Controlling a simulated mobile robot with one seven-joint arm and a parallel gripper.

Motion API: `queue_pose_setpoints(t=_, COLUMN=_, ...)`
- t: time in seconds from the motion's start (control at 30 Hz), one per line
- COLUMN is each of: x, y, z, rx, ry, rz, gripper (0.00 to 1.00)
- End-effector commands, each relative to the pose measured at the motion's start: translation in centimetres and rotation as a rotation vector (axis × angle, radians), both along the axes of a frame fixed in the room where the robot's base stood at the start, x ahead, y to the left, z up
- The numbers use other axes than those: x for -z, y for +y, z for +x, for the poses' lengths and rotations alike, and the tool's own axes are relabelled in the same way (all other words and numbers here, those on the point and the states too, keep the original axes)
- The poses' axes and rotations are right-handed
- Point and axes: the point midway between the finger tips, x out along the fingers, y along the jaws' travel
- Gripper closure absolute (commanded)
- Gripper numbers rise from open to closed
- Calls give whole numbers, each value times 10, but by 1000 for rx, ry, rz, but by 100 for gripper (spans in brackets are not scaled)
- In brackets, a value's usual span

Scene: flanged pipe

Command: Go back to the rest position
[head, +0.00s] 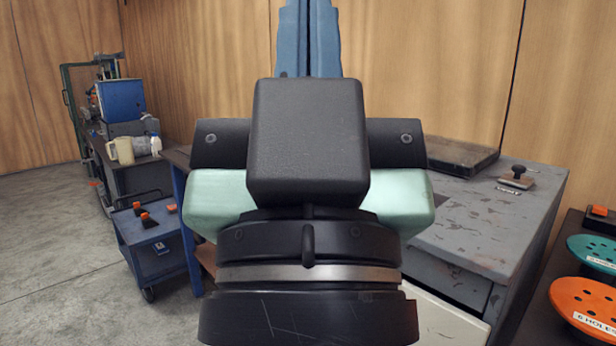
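My gripper (308,145) fills the middle of the head view, seen from behind. Its black housing and pale green sides show above a black wrist with a metal band. Its fingers are hidden behind the housing, so I cannot see whether they are open or shut, or whether they hold anything. No flanged pipe can be made out in this view.
A grey worn workbench (480,225) stands close on the right, with a stamp-like tool (516,178) on it. An orange disc (585,305) and a teal disc (595,250) lie at the right edge. A blue cart (150,235) stands left. Open floor lies at far left.

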Motion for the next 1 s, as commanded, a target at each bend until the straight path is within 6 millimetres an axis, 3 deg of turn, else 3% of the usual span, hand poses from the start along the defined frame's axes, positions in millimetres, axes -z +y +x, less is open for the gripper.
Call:
queue_pose_setpoints(t=0.03, x=-33, y=0, z=0, rx=-1, ry=0, rz=1, gripper=100)
queue_pose_setpoints(t=0.7, x=-241, y=1, z=0, rx=-4, ry=-1, rz=1, gripper=100)
queue_pose_setpoints(t=0.83, x=-272, y=1, z=0, rx=-4, ry=0, rz=0, gripper=100)
queue_pose_setpoints(t=1.0, x=-292, y=1, z=0, rx=-4, ry=0, rz=0, gripper=100)
